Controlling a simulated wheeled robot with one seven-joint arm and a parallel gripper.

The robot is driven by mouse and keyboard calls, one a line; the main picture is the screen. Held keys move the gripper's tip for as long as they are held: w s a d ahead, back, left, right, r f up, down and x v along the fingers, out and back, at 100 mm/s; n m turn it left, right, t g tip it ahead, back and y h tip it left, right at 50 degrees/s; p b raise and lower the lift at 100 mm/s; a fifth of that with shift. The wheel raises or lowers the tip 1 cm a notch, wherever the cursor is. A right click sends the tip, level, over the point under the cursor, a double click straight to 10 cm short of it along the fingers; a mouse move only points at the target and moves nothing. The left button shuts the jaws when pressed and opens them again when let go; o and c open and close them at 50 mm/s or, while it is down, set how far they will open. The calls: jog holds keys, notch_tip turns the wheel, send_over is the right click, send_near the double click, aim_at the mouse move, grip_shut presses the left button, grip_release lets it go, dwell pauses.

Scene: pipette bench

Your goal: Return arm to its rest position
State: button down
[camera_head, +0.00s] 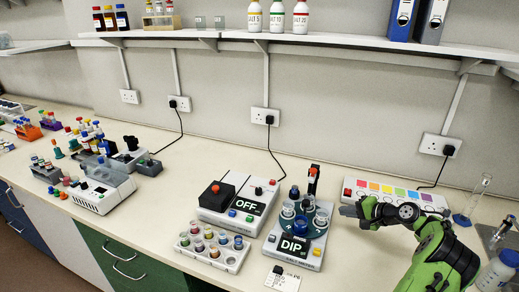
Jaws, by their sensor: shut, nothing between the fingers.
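My green and black arm comes in from the lower right. My gripper (346,211) is at its left end, shut and empty, low over the bench, right of the device labelled DIP (293,245). That device carries a blue round holder with several cups and a dark upright part with an orange top. A strip with coloured squares (395,190) lies behind my gripper and is partly hidden by my arm.
A device labelled OFF (240,200) and a rack of capped vials (212,248) stand left of the DIP device. A glass cylinder (478,195) and a white bottle (497,270) stand at the right, near my arm. A shelf (330,40) runs above. Bare bench shows at centre left.

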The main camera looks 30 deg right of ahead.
jog(key=w+a+r+n+g, duration=0.2)
jog(key=w+a+r, duration=0.15)
jog(key=a, duration=0.25)
jog(key=w+a+r+n+g, duration=0.1)
jog(key=w+a+r+n, duration=0.2)
jog(key=a, duration=0.4)
jog(key=s+a+r+n+g, duration=0.1)
jog(key=a+r+n, duration=0.1)
jog(key=a+r, duration=0.35)
jog(key=s+a+r+n+g, duration=0.1)
jog(key=a+r+n+g, duration=0.15)
jog(key=a, duration=0.65)
jog(key=s+a+r+n+h, duration=0.2)
jog(key=s+a+r, duration=0.2)
jog(key=s+a, duration=0.65)
jog(key=s+a+n, duration=0.2)
jog(key=s, duration=0.5)
jog(key=s+a+f+n+h, duration=0.1)
jog(key=s+a, duration=0.1)
jog(key=s, duration=0.6)
jog(key=shift+a+f+n, duration=0.25)
jog(key=shift+a+n, duration=0.1)
